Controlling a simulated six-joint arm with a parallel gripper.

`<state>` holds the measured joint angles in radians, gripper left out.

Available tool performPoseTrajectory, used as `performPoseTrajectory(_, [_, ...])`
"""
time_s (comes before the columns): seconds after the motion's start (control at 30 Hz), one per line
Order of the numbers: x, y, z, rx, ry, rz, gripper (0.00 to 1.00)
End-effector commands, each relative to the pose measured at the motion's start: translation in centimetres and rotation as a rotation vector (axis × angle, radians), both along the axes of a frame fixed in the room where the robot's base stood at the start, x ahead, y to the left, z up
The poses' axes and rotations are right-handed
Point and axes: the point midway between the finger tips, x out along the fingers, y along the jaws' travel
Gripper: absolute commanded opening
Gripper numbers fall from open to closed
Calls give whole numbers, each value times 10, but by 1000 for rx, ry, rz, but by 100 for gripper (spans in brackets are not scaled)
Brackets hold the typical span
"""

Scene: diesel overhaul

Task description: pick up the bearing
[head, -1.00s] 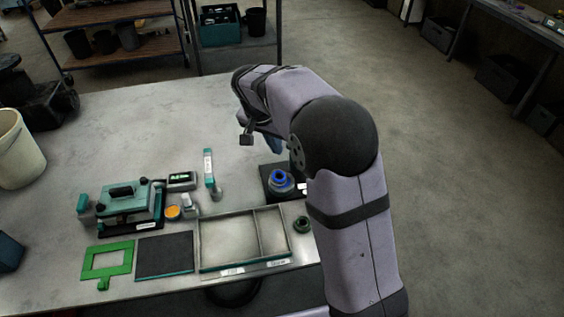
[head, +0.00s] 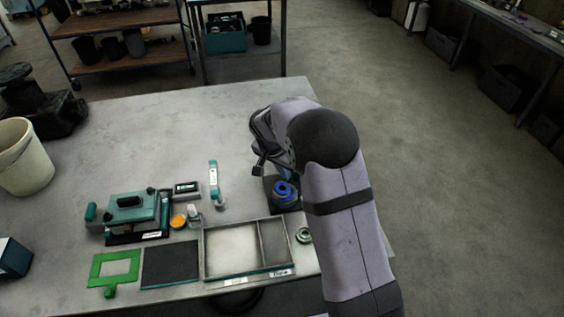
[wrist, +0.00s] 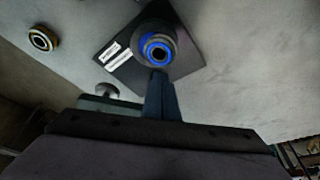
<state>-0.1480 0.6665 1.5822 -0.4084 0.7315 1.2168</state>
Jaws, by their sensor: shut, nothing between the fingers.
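A small ring-shaped metal part that looks like the bearing (head: 304,235) lies on the table just right of the divided tray. In the wrist view the ring (wrist: 42,38) is at the upper left, apart from my gripper. A round grey part with a blue ring (head: 285,192) stands on a dark labelled pad; it also shows in the wrist view (wrist: 158,48). My gripper (wrist: 158,80) is shut and empty, its fingertips pointing at the blue-ringed part. I cannot tell whether they touch.
The divided tray (head: 205,262) is left of the ring. A dark mat (head: 170,264), a green frame (head: 93,270), a teal press-like device (head: 135,210) and an orange cup (head: 179,221) are farther left. A teal-handled tool (head: 214,180) stands behind the tray.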

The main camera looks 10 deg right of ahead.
Motion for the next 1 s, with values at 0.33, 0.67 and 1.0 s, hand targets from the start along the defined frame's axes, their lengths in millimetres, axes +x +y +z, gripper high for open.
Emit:
performPoseTrajectory(0.33, [5, -4, -18, 2, -2, 0, 0])
performPoseTrajectory(0.67, [5, -4, -19, 1, -2, 1, 0])
performPoseTrajectory(1.0, [-16, 18, -24, 1, -4, 2, 0])
